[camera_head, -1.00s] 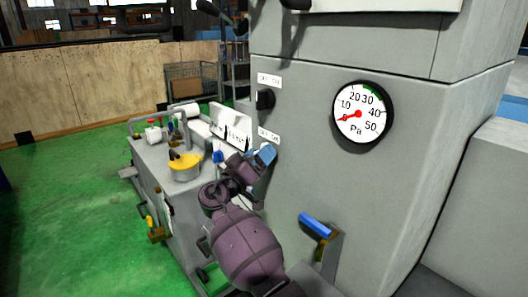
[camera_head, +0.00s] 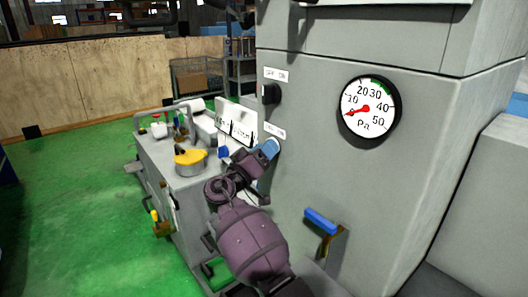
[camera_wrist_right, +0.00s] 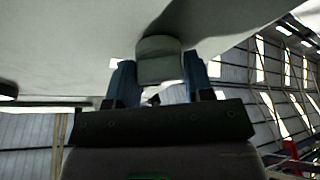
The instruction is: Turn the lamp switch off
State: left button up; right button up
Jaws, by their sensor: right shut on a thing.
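The lower switch knob on the grey machine front is hidden behind my right gripper (camera_head: 267,151) in the head view, just below a small white label (camera_head: 271,133). In the right wrist view the grey-green knob (camera_wrist_right: 160,62) sticks out of the pale panel between the two blue fingers of my right gripper (camera_wrist_right: 158,82). That gripper is shut on the knob. A black switch (camera_head: 271,93) sits higher on the panel under an off/on label (camera_head: 275,75). Which switch is the lamp's I cannot read. My left gripper is not in view.
A round pressure gauge (camera_head: 369,107) is right of the switches. A blue-handled lever (camera_head: 320,220) sticks out below right. A grey bench (camera_head: 160,150) with a yellow-topped pot (camera_head: 190,161) stands left. Green floor (camera_head: 75,210) is clear at far left.

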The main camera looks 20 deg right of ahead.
jog(key=shift+f+n+y, duration=0.1)
jog(key=shift+n+y, duration=0.2)
jog(key=shift+n, duration=0.5)
jog(key=shift+n+t, duration=0.3)
jog(key=shift+n, duration=0.2)
jog(key=shift+r+n+y, duration=0.25)
jog(key=shift+n+y, duration=0.15)
jog(key=shift+n, duration=0.1)
jog(key=n+y+p, duration=0.1)
jog(key=n+p, duration=0.2)
jog(key=n+y+p, duration=0.1)
jog(key=n+p, duration=0.2)
jog(key=shift+r+n+y, duration=0.15)
jog(key=shift+n+y, duration=0.15)
jog(key=shift+n, duration=0.1)
jog(key=shift+n+p, duration=0.4)
jog(key=shift+p, duration=0.05)
jog(key=shift+n+y+p, duration=0.4)
jog(key=shift+n+p, duration=0.2)
jog(key=shift+n, duration=0.2)
